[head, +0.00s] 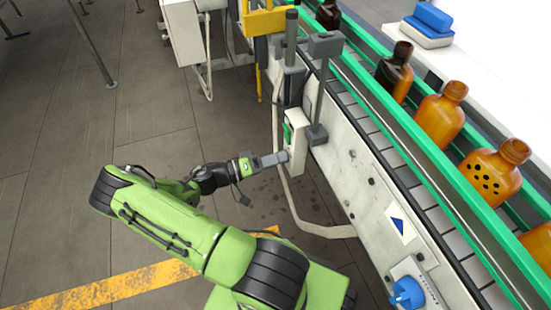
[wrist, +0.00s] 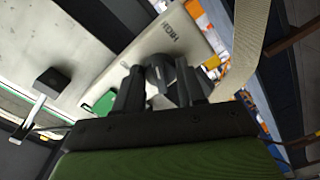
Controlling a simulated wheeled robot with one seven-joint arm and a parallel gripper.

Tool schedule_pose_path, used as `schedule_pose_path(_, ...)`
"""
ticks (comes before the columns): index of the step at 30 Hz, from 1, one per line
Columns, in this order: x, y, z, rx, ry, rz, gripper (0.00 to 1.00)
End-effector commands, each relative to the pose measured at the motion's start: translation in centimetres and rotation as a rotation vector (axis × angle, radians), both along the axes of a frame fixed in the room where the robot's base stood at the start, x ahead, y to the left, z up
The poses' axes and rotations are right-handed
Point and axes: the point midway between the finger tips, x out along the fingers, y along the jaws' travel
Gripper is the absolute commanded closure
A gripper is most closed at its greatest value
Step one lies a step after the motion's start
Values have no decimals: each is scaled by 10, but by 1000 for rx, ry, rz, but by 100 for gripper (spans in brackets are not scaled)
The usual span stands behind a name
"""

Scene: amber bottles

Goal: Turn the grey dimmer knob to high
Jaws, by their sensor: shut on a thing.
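The dimmer's pale control box (head: 298,143) is mounted on the side of the conveyor frame. In the wrist view its plate (wrist: 130,62) fills the middle and carries dark lettering that seems to read HIGH near its upper end. My gripper (head: 285,157) reaches the box from the left. In the wrist view my gripper (wrist: 162,80) has its two dark fingers shut on the grey knob (wrist: 170,82), which shows partly between them. The pointer direction is hidden. In the head view the knob is hidden by my gripper. A green button (wrist: 104,103) sits on the same plate.
A conveyor with green rails (head: 420,140) carries several amber bottles (head: 440,113). A blue knob (head: 407,292) is lower on the frame. A bent pale pipe (head: 290,200) runs close beside the box. The floor at left is largely clear.

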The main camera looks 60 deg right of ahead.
Motion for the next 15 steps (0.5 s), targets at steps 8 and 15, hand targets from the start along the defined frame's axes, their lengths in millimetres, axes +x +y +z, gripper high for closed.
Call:
schedule_pose_path(8, 0, 0, -1, 2, -1, 0, 36)
schedule_pose_path(15, 0, 0, 0, 2, 0, 0, 36)
